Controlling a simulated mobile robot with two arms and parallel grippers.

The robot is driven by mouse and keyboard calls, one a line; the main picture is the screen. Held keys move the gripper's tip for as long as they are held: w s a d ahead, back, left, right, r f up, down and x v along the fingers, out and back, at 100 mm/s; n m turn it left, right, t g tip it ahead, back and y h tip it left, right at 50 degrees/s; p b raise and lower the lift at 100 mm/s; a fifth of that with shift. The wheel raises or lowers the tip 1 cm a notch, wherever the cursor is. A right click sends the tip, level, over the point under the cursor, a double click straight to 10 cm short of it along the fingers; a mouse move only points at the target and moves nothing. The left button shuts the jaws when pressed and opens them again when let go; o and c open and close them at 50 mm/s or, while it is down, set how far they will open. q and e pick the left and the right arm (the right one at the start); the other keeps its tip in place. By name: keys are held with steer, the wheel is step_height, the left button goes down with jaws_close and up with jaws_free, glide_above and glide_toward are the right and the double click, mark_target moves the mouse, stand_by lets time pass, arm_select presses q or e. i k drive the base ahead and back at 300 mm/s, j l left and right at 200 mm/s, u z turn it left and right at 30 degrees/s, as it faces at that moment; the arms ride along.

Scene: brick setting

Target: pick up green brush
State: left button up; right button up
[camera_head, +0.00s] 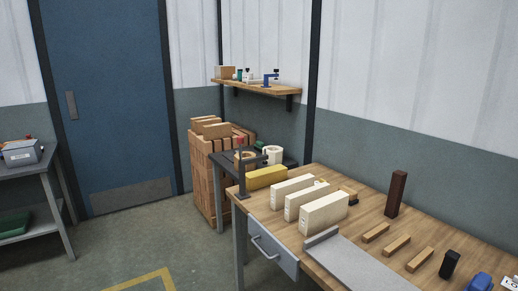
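I cannot make out a green brush for certain. A small dark green thing (261,145) lies on the dark table behind the workbench, partly hidden and too small to tell what it is. A green box-like thing (13,224) lies on the lower shelf of the grey table at the left edge. A small teal-green thing (239,74) stands on the wall shelf. Neither of my grippers is in view.
The wooden workbench (352,195) at right bears cream blocks (325,213), wooden strips (395,244), an upright dark brown block (396,193) and a grey plate (352,268). A brick stack (206,170) stands behind. Open floor (165,240) lies before the blue door (110,100).

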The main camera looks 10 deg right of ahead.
mark_target(259, 146)
steer(key=i+j+u, duration=0.2)
steer(key=i, duration=0.3)
steer(key=i+u, duration=0.3)
steer(key=i, duration=1.9)
